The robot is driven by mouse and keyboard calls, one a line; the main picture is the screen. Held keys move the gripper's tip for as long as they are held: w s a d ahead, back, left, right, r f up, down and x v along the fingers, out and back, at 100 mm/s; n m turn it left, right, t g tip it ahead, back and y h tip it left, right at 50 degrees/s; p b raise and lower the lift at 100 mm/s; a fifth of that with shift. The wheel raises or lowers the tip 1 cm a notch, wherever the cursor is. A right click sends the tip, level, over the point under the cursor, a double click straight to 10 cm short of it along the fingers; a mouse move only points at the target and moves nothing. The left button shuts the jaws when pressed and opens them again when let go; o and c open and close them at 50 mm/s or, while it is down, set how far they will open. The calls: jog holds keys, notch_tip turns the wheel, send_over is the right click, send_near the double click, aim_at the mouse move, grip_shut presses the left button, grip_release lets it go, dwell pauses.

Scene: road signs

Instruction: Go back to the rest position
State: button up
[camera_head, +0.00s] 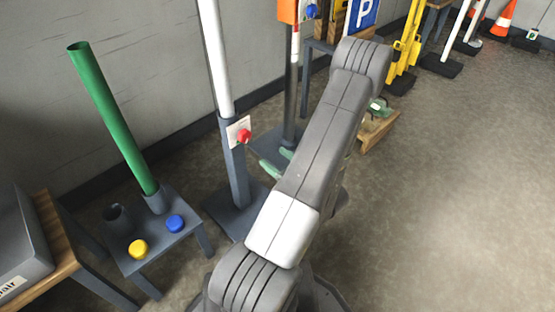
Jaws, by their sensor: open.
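My arm rises from the bottom of the view to a bent joint near the top. My gripper (277,162) shows only as two green fingertips sticking out to the left from behind my upper arm. The fingertips are apart and I see nothing between them. They are to the right of a red button (243,136) on a white plate, which is fixed to a grey post. The rest of my gripper and my forearm are mostly hidden behind the upper arm.
A grey stand (187,233) at left holds a green tube (115,122), a yellow knob (138,249) and a blue knob (175,223). A white pole (214,60) stands close left. A wooden box (377,136) and yellow barrier (404,50) are behind.

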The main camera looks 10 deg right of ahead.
aim_at(247, 137)
jog(key=shift+w, duration=0.1)
jog(key=b+x, duration=0.2)
jog(key=x, duration=1.1)
jog(key=shift+w+a, duration=0.25)
jog(key=shift+w, duration=0.05)
